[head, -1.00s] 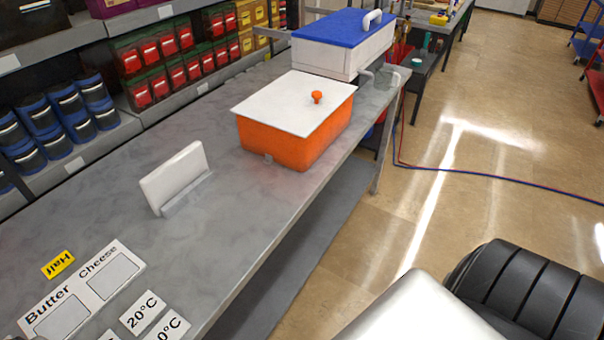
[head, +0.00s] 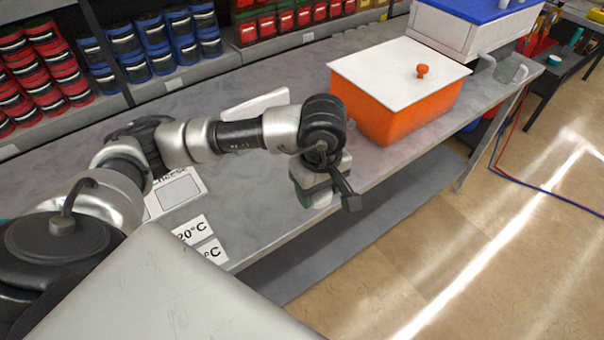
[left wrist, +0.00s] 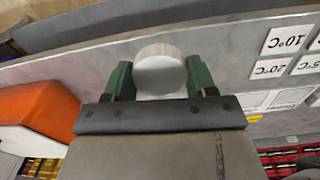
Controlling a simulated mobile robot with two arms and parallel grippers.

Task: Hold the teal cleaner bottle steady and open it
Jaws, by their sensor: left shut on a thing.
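My left gripper (head: 322,190) is above the front edge of the grey bench in the head view. In the left wrist view its two green fingers (left wrist: 157,80) are shut on a white, round-topped thing (left wrist: 158,70), one finger on each side. In the head view a small pale part of that thing (head: 321,200) shows below the gripper; the rest is hidden. I cannot tell whether it is the cleaner bottle. A small teal thing (head: 577,37) stands upright far off on a dark table at the top right. My right gripper is not in view.
An orange box (head: 395,118) with a white lid (head: 385,65) stands on the grey bench (head: 235,110) right of my gripper. A white box with a blue lid (head: 450,38) and a clear jug (head: 508,70) are behind.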

